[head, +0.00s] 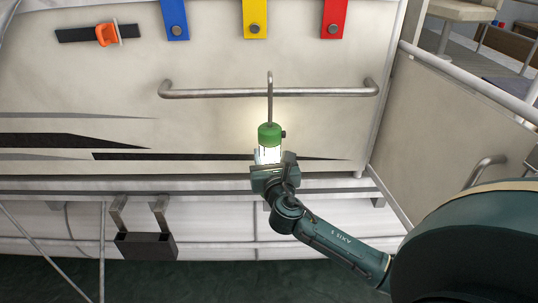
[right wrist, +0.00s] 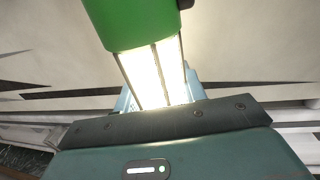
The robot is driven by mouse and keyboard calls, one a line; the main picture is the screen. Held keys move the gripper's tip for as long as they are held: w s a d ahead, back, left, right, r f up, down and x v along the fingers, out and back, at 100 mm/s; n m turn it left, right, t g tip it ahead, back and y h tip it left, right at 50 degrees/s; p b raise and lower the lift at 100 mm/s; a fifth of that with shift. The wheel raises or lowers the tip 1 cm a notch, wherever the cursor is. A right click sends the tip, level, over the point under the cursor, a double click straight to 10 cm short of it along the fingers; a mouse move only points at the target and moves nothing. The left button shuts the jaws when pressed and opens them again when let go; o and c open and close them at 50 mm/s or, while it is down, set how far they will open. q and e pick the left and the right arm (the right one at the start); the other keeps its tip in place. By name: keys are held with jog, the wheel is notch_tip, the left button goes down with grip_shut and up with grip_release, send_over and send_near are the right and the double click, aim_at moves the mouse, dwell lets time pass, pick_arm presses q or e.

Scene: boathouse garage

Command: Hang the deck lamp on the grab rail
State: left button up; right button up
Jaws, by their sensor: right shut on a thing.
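The deck lamp (head: 269,136) has a green cap, a lit white body and a grey hook on top. The hook (head: 269,88) reaches up across the grab rail (head: 215,94) in the head view, its top above the bar. I cannot tell whether the hook touches the rail or is only in front of it. My right gripper (head: 270,164) is shut on the lower part of the lamp and holds it upright. The right wrist view shows the green cap (right wrist: 130,20) and glowing body (right wrist: 155,75) close up. My left gripper is not in view.
Blue (head: 174,18), yellow (head: 255,18) and red (head: 333,18) tabs hang above the rail. An orange clip (head: 106,34) on a black strap is at upper left. A dark box (head: 146,245) hangs lower left. A side rail (head: 470,78) runs at right.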

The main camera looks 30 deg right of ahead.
jog(key=w+d+f+b, duration=0.2)
jog(key=w+f, duration=0.1)
jog(key=shift+w+d+f, duration=0.1)
jog(key=shift+w+f, duration=0.05)
jog(key=shift+w, duration=0.15)
dwell(0.7)
dwell(0.4)
jog(key=o, duration=1.2)
jog(key=shift+f, duration=0.3)
jog(key=shift+f+b, duration=0.3)
